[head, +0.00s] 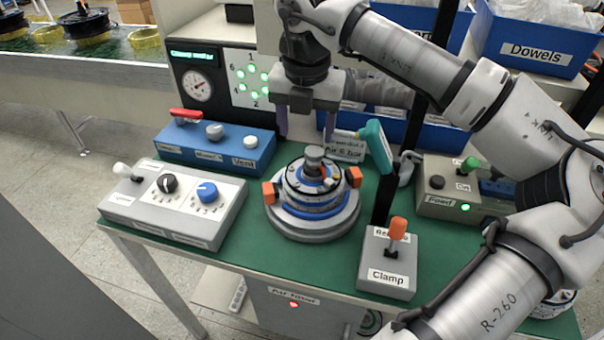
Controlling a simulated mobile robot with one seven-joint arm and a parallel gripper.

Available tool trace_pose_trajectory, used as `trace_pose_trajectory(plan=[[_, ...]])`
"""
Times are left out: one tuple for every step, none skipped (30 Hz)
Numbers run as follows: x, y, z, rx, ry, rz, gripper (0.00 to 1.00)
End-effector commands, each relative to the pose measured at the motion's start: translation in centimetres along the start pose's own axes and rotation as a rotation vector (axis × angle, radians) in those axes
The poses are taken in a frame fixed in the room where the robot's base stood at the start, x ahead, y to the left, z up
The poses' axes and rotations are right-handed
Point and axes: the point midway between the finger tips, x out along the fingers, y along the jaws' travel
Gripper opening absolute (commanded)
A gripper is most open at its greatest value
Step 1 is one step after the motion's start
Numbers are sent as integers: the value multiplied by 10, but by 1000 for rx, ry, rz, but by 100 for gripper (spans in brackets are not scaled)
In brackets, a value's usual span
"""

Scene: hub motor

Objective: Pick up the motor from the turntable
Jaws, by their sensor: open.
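The motor (313,180) sits on the round grey turntable (300,232) in the middle of the green table. It is a round stack with blue and black rings and a grey shaft on top. Orange blocks sit at its left and right sides. My gripper (306,134) points down above and slightly behind the motor. Its two fingers are spread apart with nothing between them, and they do not appear to touch the motor. The lower rear side of the motor is hidden.
A teal-handled tool (376,146) stands close right of the motor. The Clamp lever box (388,265) is at front right. A grey knob box (172,205) and blue Vent box (214,147) lie left. Blue bins (530,42) stand behind. A box with a green lever (450,188) is right.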

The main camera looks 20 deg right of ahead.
Motion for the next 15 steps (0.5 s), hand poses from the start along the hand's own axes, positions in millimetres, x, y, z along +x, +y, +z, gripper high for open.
trace_pose_trajectory(plan=[[0, -9, 3, 25, -5, -20, 63], [0, -12, 4, 34, -7, -29, 63], [2, -14, 4, 40, -8, -34, 63], [5, -13, 4, 35, -6, -30, 63], [8, -12, 4, 34, -5, -29, 63], [12, -12, 4, 33, -5, -29, 63], [16, -13, 4, 32, -5, -29, 63], [19, -12, 4, 32, -4, -28, 63], [22, -12, 4, 31, -4, -26, 63], [25, -13, 4, 31, -5, -26, 63], [28, -13, 5, 30, -4, -26, 63], [33, -13, 5, 30, -2, -25, 63], [37, -14, 6, 30, -3, -25, 63], [42, -15, 6, 30, -2, -25, 63], [48, -15, 7, 29, -3, -24, 63]])
